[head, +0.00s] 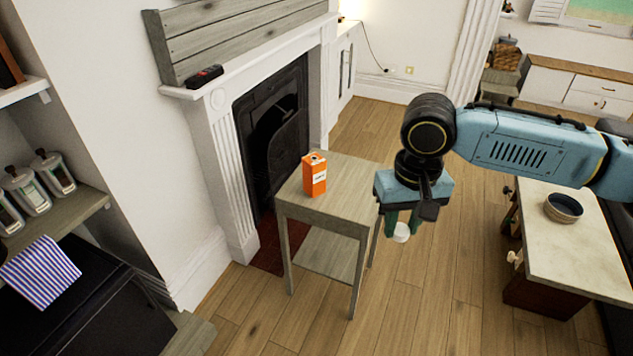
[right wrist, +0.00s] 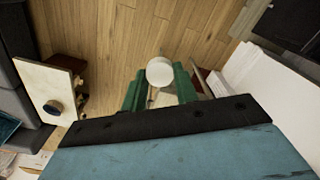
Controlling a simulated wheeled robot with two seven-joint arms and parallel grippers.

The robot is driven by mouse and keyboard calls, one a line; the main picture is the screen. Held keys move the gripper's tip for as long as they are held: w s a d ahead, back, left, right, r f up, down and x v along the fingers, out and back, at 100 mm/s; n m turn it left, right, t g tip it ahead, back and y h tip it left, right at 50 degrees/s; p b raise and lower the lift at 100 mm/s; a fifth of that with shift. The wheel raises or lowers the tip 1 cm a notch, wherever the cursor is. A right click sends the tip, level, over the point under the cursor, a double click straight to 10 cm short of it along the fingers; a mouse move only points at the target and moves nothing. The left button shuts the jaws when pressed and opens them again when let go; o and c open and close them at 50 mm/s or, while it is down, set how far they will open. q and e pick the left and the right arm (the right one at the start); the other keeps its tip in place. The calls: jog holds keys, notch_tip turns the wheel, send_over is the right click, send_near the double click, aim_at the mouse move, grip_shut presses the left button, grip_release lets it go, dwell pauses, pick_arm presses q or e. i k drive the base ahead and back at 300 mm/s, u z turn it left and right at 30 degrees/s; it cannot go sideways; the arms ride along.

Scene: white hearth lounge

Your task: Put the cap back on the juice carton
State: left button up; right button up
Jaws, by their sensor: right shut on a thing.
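The orange juice carton (head: 314,175) stands upright on the small wooden side table (head: 350,199) in front of the fireplace. Its top faces up; the spout is too small to make out clearly. My right gripper (head: 402,222) is right of the side table, pointing down, shut on a round white cap (head: 402,233). The cap also shows between the green fingers in the right wrist view (right wrist: 160,71). Cap and carton are well apart. My left gripper is not in view.
The fireplace (head: 271,130) and its mantel, with a dark object (head: 205,77) on it, stand behind the side table. A pale-topped table (head: 590,227) with a round bowl (head: 563,208) is at the right. Wooden floor lies open between the tables.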

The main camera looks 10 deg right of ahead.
aim_at(314, 165)
jog(key=z, duration=1.55)
jog(key=i, duration=3)
jog(key=u, duration=3.55)
jog(key=i, duration=0.4)
jog(key=z, duration=0.05)
